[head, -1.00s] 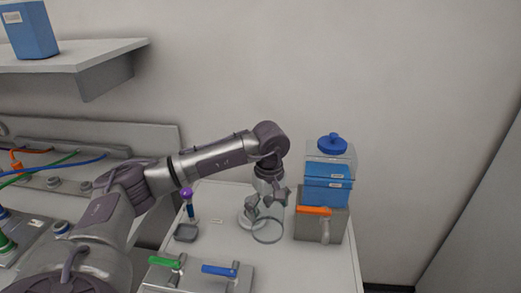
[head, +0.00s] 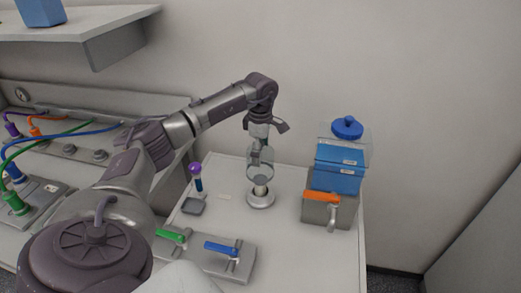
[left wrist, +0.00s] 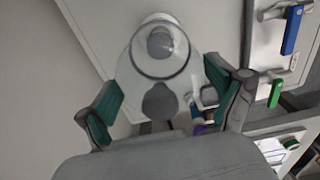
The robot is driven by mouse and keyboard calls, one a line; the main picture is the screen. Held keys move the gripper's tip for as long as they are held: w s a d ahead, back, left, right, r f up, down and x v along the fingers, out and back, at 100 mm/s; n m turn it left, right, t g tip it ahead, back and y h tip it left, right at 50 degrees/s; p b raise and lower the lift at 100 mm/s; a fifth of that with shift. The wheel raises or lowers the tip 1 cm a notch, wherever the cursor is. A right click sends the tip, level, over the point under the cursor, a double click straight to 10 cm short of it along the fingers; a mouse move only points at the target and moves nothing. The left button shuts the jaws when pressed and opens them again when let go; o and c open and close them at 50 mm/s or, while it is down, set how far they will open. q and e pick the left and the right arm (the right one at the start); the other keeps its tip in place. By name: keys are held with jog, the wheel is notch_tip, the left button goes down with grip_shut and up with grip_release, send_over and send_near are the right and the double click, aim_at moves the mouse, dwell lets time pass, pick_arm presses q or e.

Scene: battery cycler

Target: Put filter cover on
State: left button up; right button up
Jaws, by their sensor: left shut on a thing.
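The filter cover (head: 261,171) is a clear, glass-like cup with a thin rim. My left gripper (head: 260,152) is shut on its upper part and holds it roughly upright. The round metallic filter base (head: 261,200) stands on the white table directly below, with a pale post in its middle. The cover's lower rim appears just over or around the post; I cannot tell whether they touch. In the left wrist view the teal finger pads of my left gripper (left wrist: 164,98) flank the clear cover (left wrist: 188,62), with the base (left wrist: 158,18) beyond it. My right gripper is not in view.
A grey block with an orange-handled valve (head: 320,197) and a blue container (head: 338,178) stands right of the base. A purple-topped tube (head: 197,180) stands left. A valve plate with green (head: 170,235) and blue (head: 220,249) handles lies in front. A wall is behind.

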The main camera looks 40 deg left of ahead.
pick_arm(q)
notch_tip(320, 180, down, 2)
jog(key=shift+f+b, duration=0.25)
jog(key=shift+b, duration=0.4)
jog(key=shift+f+b, duration=1.65)
jog(key=shift+f, duration=0.95)
jog(key=shift+f+b, duration=0.8)
jog(key=shift+f, duration=0.55)
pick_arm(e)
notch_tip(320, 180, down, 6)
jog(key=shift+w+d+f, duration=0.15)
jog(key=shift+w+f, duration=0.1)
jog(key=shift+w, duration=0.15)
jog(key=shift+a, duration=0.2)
pick_arm(q)
jog(key=shift+f, duration=0.25)
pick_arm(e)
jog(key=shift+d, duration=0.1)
pick_arm(q)
jog(key=o, duration=0.8)
